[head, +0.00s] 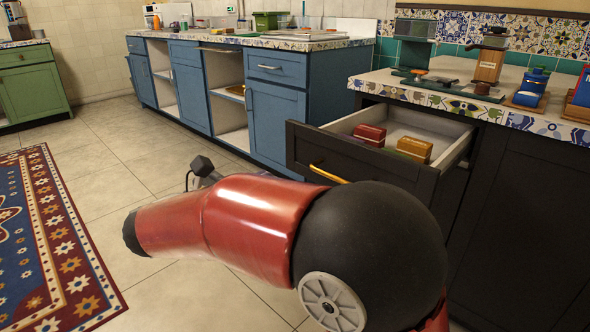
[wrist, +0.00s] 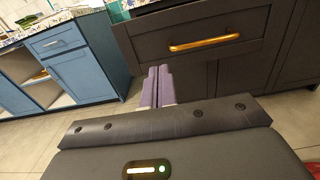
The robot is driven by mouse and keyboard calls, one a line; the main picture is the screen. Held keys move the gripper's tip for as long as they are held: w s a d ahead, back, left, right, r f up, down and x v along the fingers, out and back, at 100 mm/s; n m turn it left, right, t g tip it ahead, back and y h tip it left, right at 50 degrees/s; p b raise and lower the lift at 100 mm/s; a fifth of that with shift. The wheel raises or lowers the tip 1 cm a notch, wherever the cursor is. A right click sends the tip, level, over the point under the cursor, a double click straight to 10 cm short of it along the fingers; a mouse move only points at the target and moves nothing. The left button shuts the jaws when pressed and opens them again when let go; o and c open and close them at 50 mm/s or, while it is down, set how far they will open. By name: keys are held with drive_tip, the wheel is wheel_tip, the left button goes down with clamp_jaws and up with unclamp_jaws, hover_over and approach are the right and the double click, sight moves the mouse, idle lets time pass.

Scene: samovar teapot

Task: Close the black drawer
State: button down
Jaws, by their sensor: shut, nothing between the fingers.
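The black drawer (head: 300,150) stands pulled open from the dark cabinet on the right in the head view. Its brass handle (head: 328,174) is partly covered by my arm. A dark red box (head: 370,135) and an orange-brown box (head: 414,149) lie inside it. In the wrist view the drawer front (wrist: 150,38) fills the upper right, with its handle (wrist: 204,43) across it. My gripper (wrist: 158,72) is shut and empty, its fingertips low and left of the handle. I cannot tell whether they touch the front. In the head view the fingers are hidden.
Blue cabinets (head: 277,124) stand left of the drawer, with open shelves. A tiled counter (head: 455,98) above the drawer holds a coffee grinder (head: 488,62) and blue containers. A patterned rug (head: 70,250) lies at the left; the tile floor between is clear.

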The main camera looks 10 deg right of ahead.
sight(315, 150)
drive_tip(key=b+x, duration=0.1)
drive_tip(key=x, duration=1.3)
drive_tip(key=shift+a+b, duration=0.1)
drive_tip(key=shift+b, duration=0.3)
drive_tip(key=shift+w, duration=0.15)
drive_tip(key=p+x, duration=0.8)
drive_tip(key=x, duration=2.4)
drive_tip(key=shift+w+d, duration=0.15)
drive_tip(key=shift+d, duration=0.2)
drive_tip(key=shift+r, duration=0.15)
drive_tip(key=shift+d+r, duration=0.1)
